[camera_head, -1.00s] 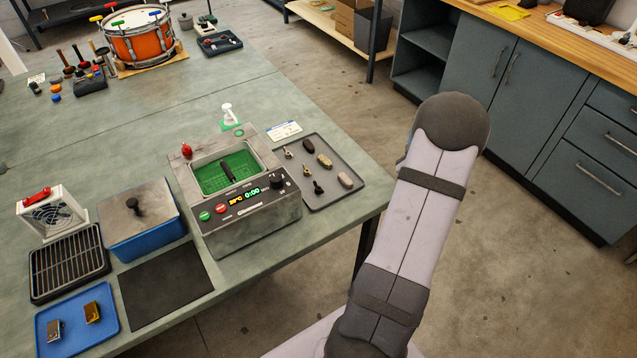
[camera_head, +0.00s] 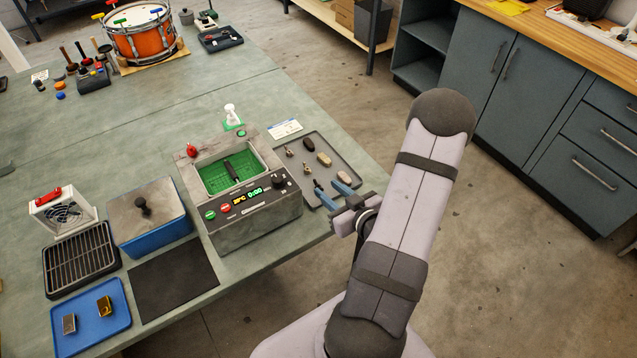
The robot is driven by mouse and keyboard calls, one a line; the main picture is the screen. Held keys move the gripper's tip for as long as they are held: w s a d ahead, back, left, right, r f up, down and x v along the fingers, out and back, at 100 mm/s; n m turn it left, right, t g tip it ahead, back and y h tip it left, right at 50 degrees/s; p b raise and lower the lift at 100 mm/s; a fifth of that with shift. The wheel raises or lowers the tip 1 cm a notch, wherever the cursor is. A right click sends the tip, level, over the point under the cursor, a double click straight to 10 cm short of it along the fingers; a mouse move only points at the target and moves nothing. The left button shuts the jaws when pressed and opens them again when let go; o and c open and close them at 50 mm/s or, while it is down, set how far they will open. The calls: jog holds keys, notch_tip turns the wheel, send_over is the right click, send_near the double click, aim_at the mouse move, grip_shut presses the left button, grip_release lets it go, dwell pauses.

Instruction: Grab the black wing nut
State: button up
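The black wing nut (camera_head: 317,183) is on the grey tray (camera_head: 352,160) at the right side of the bench, near its front edge. Only a small dark part of it shows, at the tip of the left finger. My gripper (camera_head: 327,186) reaches over the tray's front with its two blue fingers spread apart. It is open, and nothing shows between the fingers. I cannot tell whether the left finger touches the nut or is above it. Two brassy wing nuts (camera_head: 290,151) (camera_head: 307,168) lie farther back on the tray.
Dark and tan oval pieces (camera_head: 324,160) lie along the tray's right side. The grey machine with a green basin (camera_head: 255,212) stands just left of the tray. A blue lidded box (camera_head: 160,233), black mat (camera_head: 175,280) and blue tray (camera_head: 85,330) are farther left.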

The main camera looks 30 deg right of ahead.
aim_at(320, 186)
jog(key=shift+s+a, duration=0.2)
jog(key=shift+s, duration=0.75)
jog(key=shift+w+f+g+p, duration=0.15)
jog(key=shift+w+f+p, duration=0.1)
jog(key=shift+w, duration=0.2)
jog(key=shift+w+f+g+p, duration=0.15)
jog(key=shift+w+p, duration=0.1)
jog(key=shift+w, duration=0.2)
jog(key=shift+p+x, duration=1.2)
jog(key=shift+x, duration=1.55)
jog(key=shift+d, duration=0.1)
grip_shut()
